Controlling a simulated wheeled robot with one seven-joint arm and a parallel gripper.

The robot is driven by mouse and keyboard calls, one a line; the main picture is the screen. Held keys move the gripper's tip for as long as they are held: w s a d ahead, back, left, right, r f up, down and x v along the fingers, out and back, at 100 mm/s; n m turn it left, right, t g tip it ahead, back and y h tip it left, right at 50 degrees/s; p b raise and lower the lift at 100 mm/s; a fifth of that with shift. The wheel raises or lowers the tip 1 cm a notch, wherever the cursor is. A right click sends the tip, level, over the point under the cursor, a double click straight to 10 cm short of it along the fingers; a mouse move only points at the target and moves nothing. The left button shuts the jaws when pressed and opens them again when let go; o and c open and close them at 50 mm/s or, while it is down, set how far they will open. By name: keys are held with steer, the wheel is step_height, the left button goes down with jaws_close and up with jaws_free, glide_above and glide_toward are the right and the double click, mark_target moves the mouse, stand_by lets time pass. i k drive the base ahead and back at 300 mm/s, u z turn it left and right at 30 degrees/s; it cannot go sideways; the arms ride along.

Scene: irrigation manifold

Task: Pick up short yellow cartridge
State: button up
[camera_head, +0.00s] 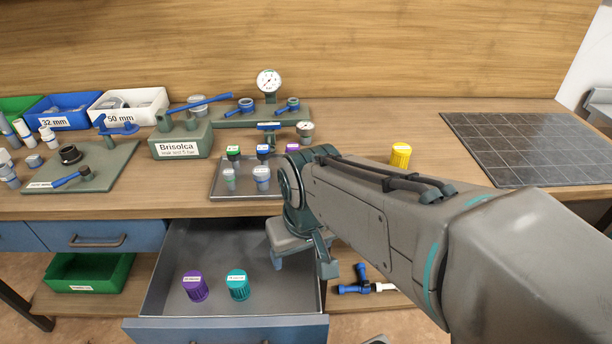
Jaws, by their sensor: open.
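A yellow cartridge (400,154) stands upright on the tabletop, right of centre, just behind my arm. Its lower part is close to the arm's upper edge in the picture, and it is the only yellow one I see. My gripper (302,262) is over the right side of the open drawer, in front of the table edge. It is open, and I see nothing between its fingers. It is well apart from the yellow cartridge, to its lower left in the picture. My forearm hides part of the tabletop.
The open drawer (170,270) holds a purple cartridge (195,286) and a teal cartridge (238,285). A tray (217,187) with small cartridges stands behind the gripper. The Brisolca pump box (180,150) is at left. A dark gridded mat (530,145) lies at right.

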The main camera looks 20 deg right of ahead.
mark_target(400, 152)
steer(key=z, duration=0.3)
steer(key=k, duration=0.5)
steer(key=z, duration=1.2)
steer(key=i, duration=1.2)
steer(key=u, duration=0.85)
